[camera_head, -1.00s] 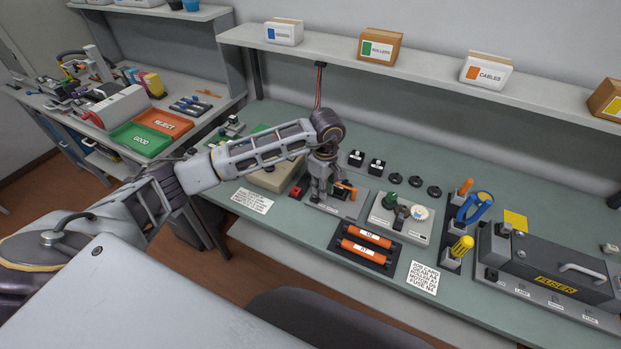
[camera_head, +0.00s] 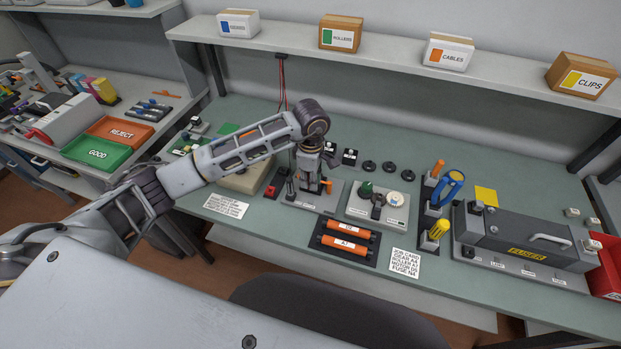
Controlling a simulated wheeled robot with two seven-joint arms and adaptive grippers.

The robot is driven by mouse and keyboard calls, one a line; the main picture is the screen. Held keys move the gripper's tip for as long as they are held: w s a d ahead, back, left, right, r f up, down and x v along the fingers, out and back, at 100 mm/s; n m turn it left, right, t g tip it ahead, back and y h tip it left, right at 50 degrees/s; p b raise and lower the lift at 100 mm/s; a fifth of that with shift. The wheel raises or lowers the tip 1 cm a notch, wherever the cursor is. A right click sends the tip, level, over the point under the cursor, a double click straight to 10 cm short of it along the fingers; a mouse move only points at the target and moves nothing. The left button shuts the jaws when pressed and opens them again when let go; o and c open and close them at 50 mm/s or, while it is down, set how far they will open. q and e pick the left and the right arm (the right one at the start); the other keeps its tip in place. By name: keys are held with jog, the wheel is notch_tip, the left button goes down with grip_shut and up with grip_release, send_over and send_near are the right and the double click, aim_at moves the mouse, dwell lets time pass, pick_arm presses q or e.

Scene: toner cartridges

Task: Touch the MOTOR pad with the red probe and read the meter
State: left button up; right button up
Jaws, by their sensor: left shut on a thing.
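My left gripper (camera_head: 309,182) reaches down over a small grey fixture (camera_head: 300,203) in the middle of the bench. It appears shut on the fixture's orange handle (camera_head: 327,187), though the fingers partly hide the contact. Red wires (camera_head: 283,85) hang from under the shelf and pass behind my left arm. I cannot make out a red probe or a meter display. The grey FUSER unit (camera_head: 520,236) at the right has a row of small labelled spots along its front base, too small to read, so I cannot pick out the MOTOR pad. My right gripper is not in view.
A shelf (camera_head: 380,50) with boxes runs behind.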

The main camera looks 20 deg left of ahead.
pick_arm(q)
jog(key=shift+f, duration=0.1)
jog(key=shift+f+b, duration=1.35)
jog(key=shift+f, duration=1.45)
jog(key=shift+b, duration=0.3)
jog(key=shift+f+b, duration=0.35)
jog(key=shift+f, duration=0.05)
jog(key=shift+f, duration=0.2)
dwell(0.4)
dwell(0.4)
jog(key=shift+s+f+b, duration=0.1)
jog(key=shift+b, duration=0.35)
dwell(1.0)
